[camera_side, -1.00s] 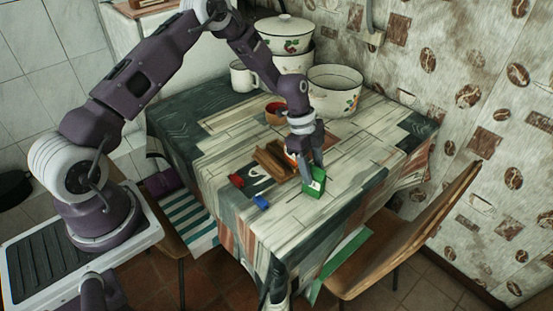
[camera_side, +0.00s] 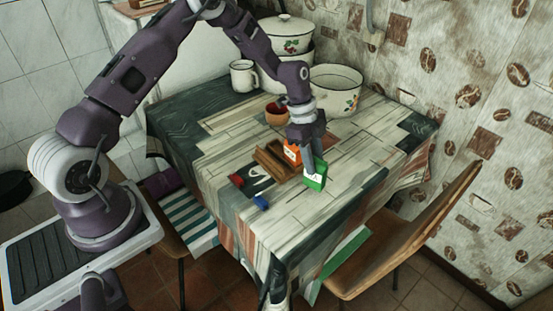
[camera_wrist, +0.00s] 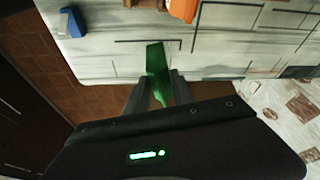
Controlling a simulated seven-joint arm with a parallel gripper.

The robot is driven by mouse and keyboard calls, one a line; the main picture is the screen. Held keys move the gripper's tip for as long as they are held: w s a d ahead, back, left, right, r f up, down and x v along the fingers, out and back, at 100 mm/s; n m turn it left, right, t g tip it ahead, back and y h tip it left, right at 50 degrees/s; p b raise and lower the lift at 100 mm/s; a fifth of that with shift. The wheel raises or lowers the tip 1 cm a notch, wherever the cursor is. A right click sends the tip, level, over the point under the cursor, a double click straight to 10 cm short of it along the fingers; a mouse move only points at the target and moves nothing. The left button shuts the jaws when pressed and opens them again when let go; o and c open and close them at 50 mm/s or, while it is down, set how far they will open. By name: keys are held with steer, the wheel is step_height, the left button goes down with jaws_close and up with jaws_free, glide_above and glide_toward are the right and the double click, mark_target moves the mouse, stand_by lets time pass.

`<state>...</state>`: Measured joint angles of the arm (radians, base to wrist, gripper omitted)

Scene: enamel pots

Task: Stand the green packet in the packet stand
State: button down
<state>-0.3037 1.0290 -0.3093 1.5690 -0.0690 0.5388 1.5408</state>
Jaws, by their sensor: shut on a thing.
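The green packet (camera_side: 315,178) is held upright between the fingers of my gripper (camera_side: 314,153), on the right of the packet stand in the side view. In the wrist view the green packet (camera_wrist: 156,60) shows between my two fingertips (camera_wrist: 158,82). The brown wooden packet stand (camera_side: 272,162) sits on the table to the left of it, apart from the green packet. An orange packet (camera_side: 292,153) is upright at the stand's right end; whether it is fully inside, I cannot tell. The stand shows only as a sliver in the wrist view (camera_wrist: 145,3).
A red block (camera_side: 236,181) and a blue block (camera_side: 261,202) lie left of and in front of the stand. The table's right side is clear.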

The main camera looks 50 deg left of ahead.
steer(key=shift+r, duration=0.7)
step_height(320, 180, up, 15)
steer(key=w+a+n+y, duration=0.25)
steer(key=a+n, duration=0.65)
steer(key=n, duration=0.7)
steer(key=w+a+n+y, duration=0.1)
steer(key=a+n+y, duration=0.5)
steer(key=n, duration=1.1)
step_height(320, 180, down, 16)
steer(key=a+h, duration=0.1)
steer(key=a, duration=0.1)
steer(key=shift+g+h, duration=0.3)
steer(key=shift+h, duration=0.05)
steer(key=shift+f, duration=1.15)
steer(key=c, duration=1)
jaws_free()
